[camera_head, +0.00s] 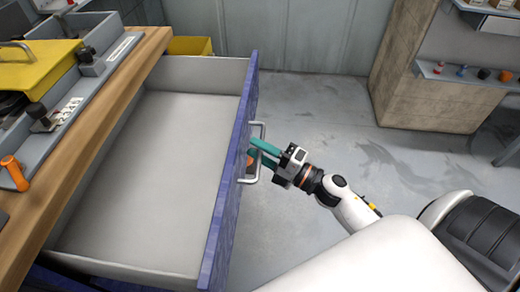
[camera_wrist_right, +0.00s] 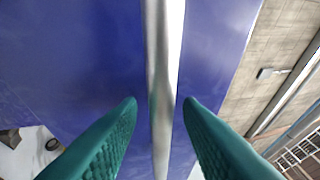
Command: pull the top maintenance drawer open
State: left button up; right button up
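The top drawer (camera_head: 165,160) stands far out from the bench, and its grey inside is empty. Its blue front (camera_head: 225,200) carries a silver bar handle (camera_head: 263,131). My right gripper (camera_head: 256,150) is at this handle, reaching in from the right. In the right wrist view, its green fingers (camera_wrist_right: 161,102) are apart on either side of the handle bar (camera_wrist_right: 163,50), with a small gap showing on each side. The gripper is open around the bar, not shut on it. My left gripper is out of view.
The wooden bench edge (camera_head: 85,130) runs along the left, with a yellow case (camera_head: 45,65) and an orange-handled tool (camera_head: 14,170) on the bench. A yellow bin (camera_head: 190,46) stands behind the drawer. A wall shelf (camera_head: 470,76) holds small items. Floor (camera_head: 310,110) beyond the handle is clear.

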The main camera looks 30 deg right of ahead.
jog(key=shift+s, duration=0.1)
